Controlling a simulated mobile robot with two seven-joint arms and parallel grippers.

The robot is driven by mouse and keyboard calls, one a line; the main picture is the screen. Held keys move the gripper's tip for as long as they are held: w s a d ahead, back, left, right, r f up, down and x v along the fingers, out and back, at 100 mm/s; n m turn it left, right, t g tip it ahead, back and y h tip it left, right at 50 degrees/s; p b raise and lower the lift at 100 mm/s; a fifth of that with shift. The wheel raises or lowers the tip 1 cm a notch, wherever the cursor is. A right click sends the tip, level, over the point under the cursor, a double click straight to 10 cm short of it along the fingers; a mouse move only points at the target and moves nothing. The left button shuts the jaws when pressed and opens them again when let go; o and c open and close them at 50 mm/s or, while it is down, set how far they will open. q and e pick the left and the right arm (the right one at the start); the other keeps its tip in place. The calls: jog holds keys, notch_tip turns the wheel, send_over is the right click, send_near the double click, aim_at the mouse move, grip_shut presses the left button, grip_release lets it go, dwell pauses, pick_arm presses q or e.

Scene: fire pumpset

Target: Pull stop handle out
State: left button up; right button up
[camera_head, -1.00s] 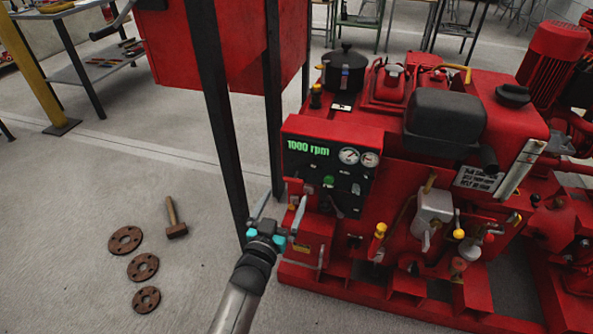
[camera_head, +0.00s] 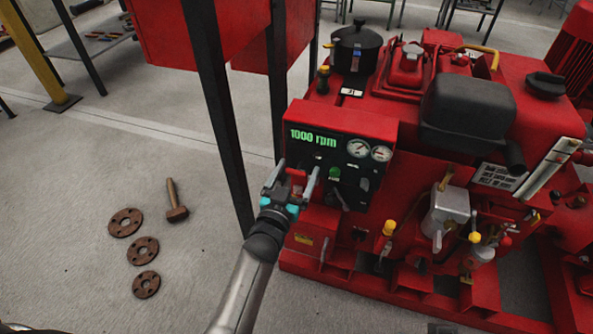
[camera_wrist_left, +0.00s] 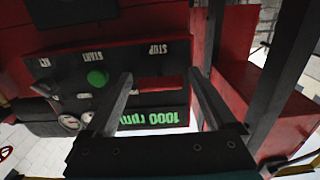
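The red stop handle (camera_wrist_left: 160,84) is a short bar on the dark control panel, next to the word STOP, in the left wrist view, where the lettering appears upside down. In the head view it shows as a red patch (camera_head: 297,176) at the panel's left side. My left gripper (camera_head: 297,168) is open in front of that side of the panel. In the left wrist view its two fingers (camera_wrist_left: 161,77) stand apart, one on each side of the handle. I cannot tell whether either finger touches it. My right gripper is not in view.
The panel has a green button (camera_wrist_left: 97,78), gauges (camera_head: 381,153) and a lit 1000 rpm display (camera_head: 313,139). A dark post (camera_head: 224,130) of a red cabinet stands close left of the gripper.

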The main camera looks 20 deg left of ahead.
pick_arm(q)
grip_shut()
dwell(0.5)
